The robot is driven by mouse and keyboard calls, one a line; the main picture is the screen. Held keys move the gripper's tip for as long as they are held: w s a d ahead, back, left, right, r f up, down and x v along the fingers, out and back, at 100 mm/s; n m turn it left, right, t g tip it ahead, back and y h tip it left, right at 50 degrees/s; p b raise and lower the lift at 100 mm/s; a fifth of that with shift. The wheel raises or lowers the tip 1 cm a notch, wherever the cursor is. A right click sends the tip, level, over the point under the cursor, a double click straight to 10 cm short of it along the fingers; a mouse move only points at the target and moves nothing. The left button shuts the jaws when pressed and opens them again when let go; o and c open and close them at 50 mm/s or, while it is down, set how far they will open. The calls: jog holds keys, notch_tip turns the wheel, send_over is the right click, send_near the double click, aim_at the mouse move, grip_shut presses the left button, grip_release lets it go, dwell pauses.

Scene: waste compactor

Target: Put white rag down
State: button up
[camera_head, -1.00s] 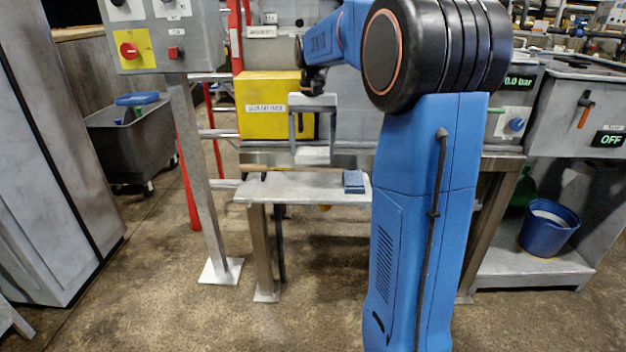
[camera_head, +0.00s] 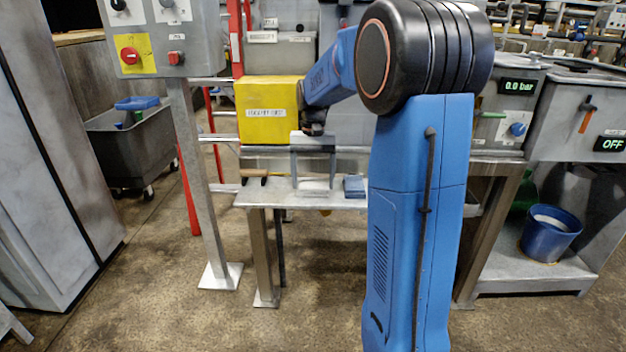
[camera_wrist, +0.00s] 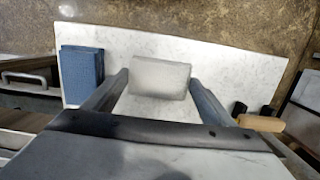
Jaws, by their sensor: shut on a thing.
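The white rag (camera_wrist: 160,78) is a small pale folded block between the two fingertips of my gripper (camera_wrist: 157,84) in the wrist view. My gripper also shows in the head view (camera_head: 314,182), pointing down over the grey-white bench (camera_head: 275,194), with the white rag (camera_head: 313,186) low between its fingers. It is shut on the rag. The rag is at or just above the bench top; I cannot tell whether it touches.
A blue folded cloth (camera_head: 354,186) lies on the bench to the right of my gripper. A wooden-handled tool (camera_head: 254,174) lies to the left. Bare bench shows between them. A yellow box (camera_head: 268,108) is behind, and a grey control post (camera_head: 197,170) stands at left.

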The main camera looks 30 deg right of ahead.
aim_at(313, 182)
jog(key=o, duration=1.1)
jog(key=shift+f, duration=0.1)
jog(key=r, duration=0.8)
jog(key=w+r, duration=0.1)
jog(key=r, duration=0.3)
jog(key=shift+d+r, duration=0.15)
jog(key=shift+d, duration=0.2)
